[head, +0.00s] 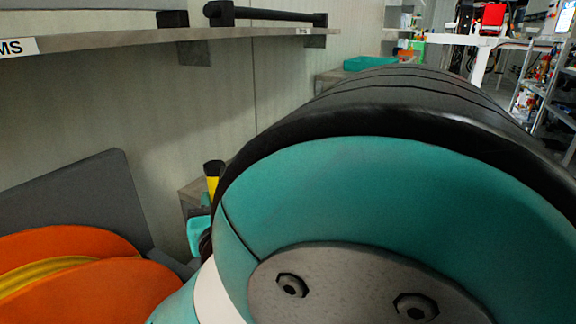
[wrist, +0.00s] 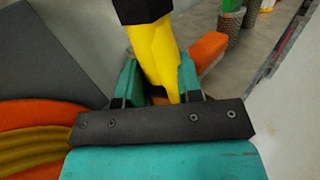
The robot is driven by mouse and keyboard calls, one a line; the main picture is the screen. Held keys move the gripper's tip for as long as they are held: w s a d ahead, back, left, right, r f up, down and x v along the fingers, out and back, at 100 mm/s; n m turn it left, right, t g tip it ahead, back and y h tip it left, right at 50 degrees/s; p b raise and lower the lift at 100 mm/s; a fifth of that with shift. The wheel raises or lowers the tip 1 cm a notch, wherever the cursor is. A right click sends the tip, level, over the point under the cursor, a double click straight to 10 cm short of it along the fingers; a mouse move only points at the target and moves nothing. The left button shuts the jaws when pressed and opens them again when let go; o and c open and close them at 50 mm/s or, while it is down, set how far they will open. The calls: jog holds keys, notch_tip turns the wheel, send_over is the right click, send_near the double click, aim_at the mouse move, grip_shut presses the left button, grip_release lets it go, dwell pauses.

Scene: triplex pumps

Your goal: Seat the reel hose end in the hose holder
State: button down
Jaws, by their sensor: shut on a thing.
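The reel hose end is yellow with a black tip. It shows in the head view (head: 213,186) and in the wrist view (wrist: 156,52). My gripper (wrist: 158,78) is shut on its yellow part, with one teal finger on each side and the black tip beyond them. In the head view my gripper (head: 204,204) is partly hidden by my own teal and black arm. The orange reel (head: 75,255) with yellow hose wound on it is at lower left; it also shows in the wrist view (wrist: 30,112). I cannot make out the hose holder with certainty.
A wall shelf (head: 110,39) runs along the upper left, with a black bar-shaped thing (head: 265,14) on it. A grey panel (head: 85,195) stands behind the reel. An orange piece (wrist: 208,50) lies beyond my fingers. A teal tray (head: 368,63) is farther back.

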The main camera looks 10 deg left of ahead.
jog(key=shift+r, duration=0.2)
jog(key=shift+s+r+p, duration=0.1)
jog(key=shift+r+p, duration=0.3)
jog(key=shift+p, duration=0.35)
jog(key=shift+f+b, duration=1.8)
jog(key=shift+f, duration=1.35)
jog(key=shift+p, duration=1.1)
jog(key=shift+f+b, duration=1.3)
jog(key=shift+f, duration=1.05)
jog(key=c, duration=0.7)
grip_release()
jog(key=shift+d, duration=0.1)
